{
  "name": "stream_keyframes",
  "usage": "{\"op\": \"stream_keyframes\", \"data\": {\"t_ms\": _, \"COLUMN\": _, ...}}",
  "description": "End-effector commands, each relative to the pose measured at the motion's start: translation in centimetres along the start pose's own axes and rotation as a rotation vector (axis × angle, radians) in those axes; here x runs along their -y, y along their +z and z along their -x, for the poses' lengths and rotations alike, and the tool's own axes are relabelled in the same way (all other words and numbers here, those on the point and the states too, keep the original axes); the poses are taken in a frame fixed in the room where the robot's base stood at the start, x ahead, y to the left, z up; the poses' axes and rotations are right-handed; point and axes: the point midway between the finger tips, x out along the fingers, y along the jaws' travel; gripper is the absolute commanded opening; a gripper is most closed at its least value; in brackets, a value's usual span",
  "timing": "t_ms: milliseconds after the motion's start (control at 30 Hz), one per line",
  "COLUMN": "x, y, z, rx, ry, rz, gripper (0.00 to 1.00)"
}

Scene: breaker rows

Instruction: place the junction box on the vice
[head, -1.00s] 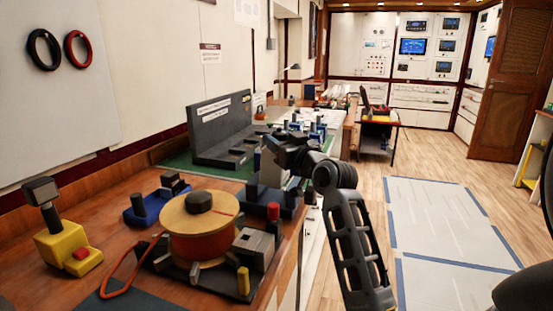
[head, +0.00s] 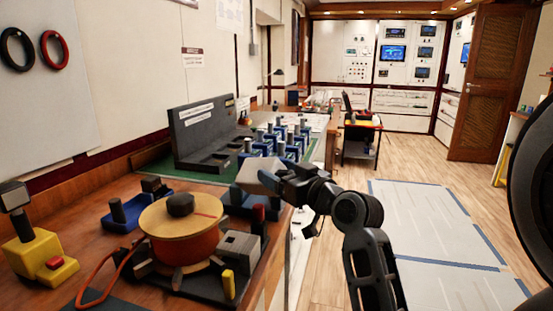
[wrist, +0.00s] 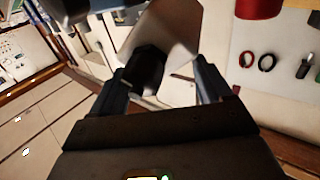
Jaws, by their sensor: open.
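A pale grey box (head: 258,177), which looks like the junction box, is tilted at the tips of my gripper (head: 285,182). In the wrist view the pale box (wrist: 165,35), with a dark knob (wrist: 147,68), is between the two spread fingers (wrist: 158,85). My gripper is open; I cannot tell whether the fingers touch the knob. A dark blue base (head: 238,205) lies below the box and is partly hidden by it; it may be the vice. I cannot tell whether the box rests on it.
A wooden cable spool (head: 182,228) stands beside a slotted grey block (head: 242,246) and a red-topped post (head: 259,214). Another blue base (head: 122,218) and a yellow lever device (head: 42,252) are at left. Several blue breakers (head: 285,143) stand behind. Open floor lies right.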

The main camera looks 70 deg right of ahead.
Motion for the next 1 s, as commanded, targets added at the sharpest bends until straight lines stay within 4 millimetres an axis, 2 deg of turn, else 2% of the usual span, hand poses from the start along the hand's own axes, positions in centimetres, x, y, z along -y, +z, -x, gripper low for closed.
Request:
{"op": "stream_keyframes", "data": {"t_ms": 33, "x": -0.4, "y": 0.6, "z": 0.5, "rx": 0.012, "ry": 0.009, "rz": 0.002, "gripper": 0.67}}
{"op": "stream_keyframes", "data": {"t_ms": 400, "x": -0.7, "y": -0.1, "z": 1.4, "rx": 0.003, "ry": 0.015, "rz": 0.003, "gripper": 0.67}}
{"op": "stream_keyframes", "data": {"t_ms": 733, "x": -0.6, "y": -0.3, "z": 1.4, "rx": -0.001, "ry": 0.015, "rz": 0.003, "gripper": 0.99}}
{"op": "stream_keyframes", "data": {"t_ms": 1000, "x": -0.6, "y": -0.4, "z": 1.5, "rx": -0.003, "ry": 0.014, "rz": 0.002, "gripper": 1.00}}
